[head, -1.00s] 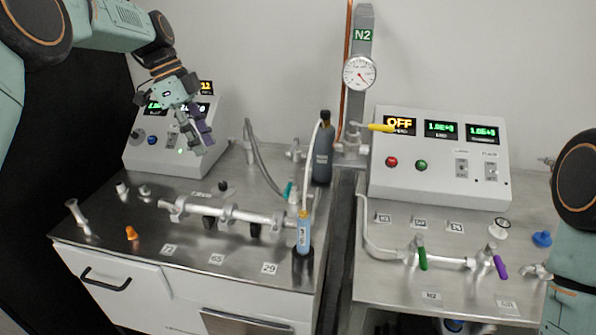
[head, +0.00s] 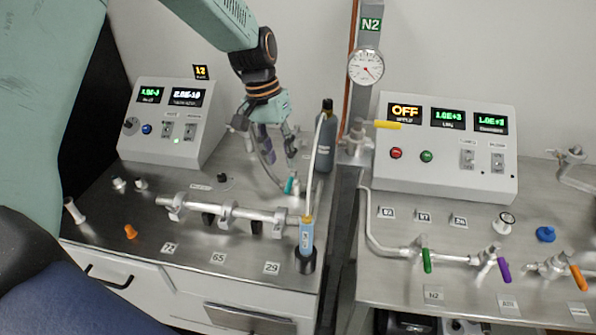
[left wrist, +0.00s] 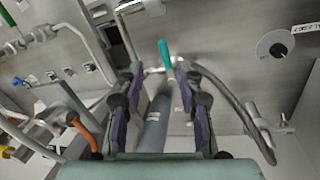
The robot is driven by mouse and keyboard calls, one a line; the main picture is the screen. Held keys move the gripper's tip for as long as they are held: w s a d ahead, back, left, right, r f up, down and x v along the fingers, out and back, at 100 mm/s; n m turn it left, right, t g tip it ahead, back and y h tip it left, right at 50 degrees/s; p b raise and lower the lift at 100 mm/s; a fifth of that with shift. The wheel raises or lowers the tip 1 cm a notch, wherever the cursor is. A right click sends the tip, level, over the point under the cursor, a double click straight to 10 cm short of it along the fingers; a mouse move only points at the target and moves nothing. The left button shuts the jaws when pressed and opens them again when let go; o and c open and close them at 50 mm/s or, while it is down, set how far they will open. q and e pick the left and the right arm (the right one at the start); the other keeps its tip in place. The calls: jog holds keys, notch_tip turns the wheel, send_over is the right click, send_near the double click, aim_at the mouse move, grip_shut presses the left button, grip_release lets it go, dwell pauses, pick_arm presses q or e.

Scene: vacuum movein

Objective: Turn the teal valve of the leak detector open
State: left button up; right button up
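The teal valve handle (head: 292,186) stands at the back of the left bench, just left of the dark gas bottle (head: 325,150). My left gripper (head: 280,165) points down just above and behind the handle. The fingers are apart and nothing is held. I cannot tell from these views whether a finger touches the handle. My right gripper is not in view.
A pipe manifold (head: 230,210) and an upright blue-labelled tube (head: 306,238) stand in front of the valve. A grey hose (head: 262,172) curves close by the gripper. Control boxes stand behind on the left (head: 170,125) and right (head: 445,148). Green and purple valve handles are on the right bench.

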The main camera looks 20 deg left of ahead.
aim_at(288, 184)
pick_arm(q)
jog(key=f+n, duration=0.1)
jog(key=f, duration=0.1)
jog(key=w+f+n, duration=0.1)
jog(key=f, duration=0.4)
jog(key=shift+w+d+f+n, duration=0.2)
jog(key=shift+w+d+n, duration=0.1)
jog(key=shift+n, duration=0.1)
jog(key=shift+f, duration=0.25)
jog(key=shift+s+d+r+t, duration=0.1)
jog(key=shift+s+r+t, duration=0.05)
jog(key=shift+s+t, duration=0.2)
jog(key=shift+w+f, duration=0.2)
jog(key=shift+w, duration=0.1)
jog(key=c, duration=0.6)
jog(key=shift+s, duration=0.15)
grip_shut()
